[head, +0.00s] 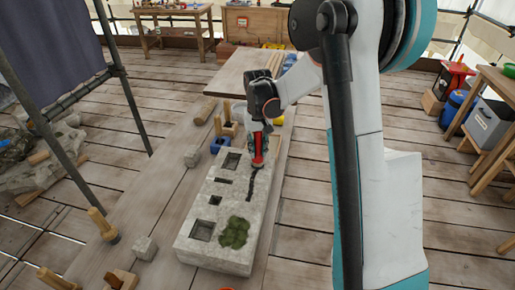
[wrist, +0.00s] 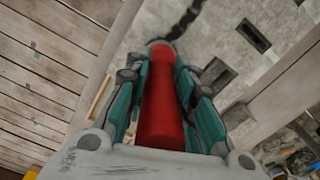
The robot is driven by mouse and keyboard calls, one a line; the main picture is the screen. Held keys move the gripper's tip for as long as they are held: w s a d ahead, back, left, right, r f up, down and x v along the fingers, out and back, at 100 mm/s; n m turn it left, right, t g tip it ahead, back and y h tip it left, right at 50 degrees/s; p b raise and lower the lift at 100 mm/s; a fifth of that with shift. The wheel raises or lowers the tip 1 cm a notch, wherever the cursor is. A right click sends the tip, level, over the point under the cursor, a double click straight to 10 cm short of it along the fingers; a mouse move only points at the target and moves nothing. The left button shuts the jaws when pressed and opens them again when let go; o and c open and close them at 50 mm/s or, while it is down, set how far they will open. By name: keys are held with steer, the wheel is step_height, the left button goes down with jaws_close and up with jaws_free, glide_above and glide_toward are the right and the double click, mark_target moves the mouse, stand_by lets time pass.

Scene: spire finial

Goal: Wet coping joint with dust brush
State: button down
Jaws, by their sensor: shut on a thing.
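The pale stone coping block (head: 205,262) lies lengthwise on the plank bench. A dark, jagged joint line (head: 251,186) runs along its top on the right side; it also shows at the top of the wrist view (wrist: 186,18). My gripper (head: 256,137) is shut on the red handle of the dust brush (head: 258,152), above the far part of the block. In the wrist view the red handle (wrist: 161,108) sits between the teal fingers. The brush's lower end is close to the joint's far end; I cannot tell whether it touches. The bristles are not clearly visible.
Green moss (head: 234,232) and several square recesses mark the block. A blue container (head: 219,144) and wooden pieces stand beyond it. Wooden-handled tools (head: 102,224) and a small stone cube (head: 144,247) lie at left. A scaffold pole (head: 40,115) rises left of the bench.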

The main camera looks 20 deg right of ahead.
steer(key=shift+r+p, duration=2.1)
steer(key=shift+r, duration=1.4)
steer(key=shift+f, duration=0.1)
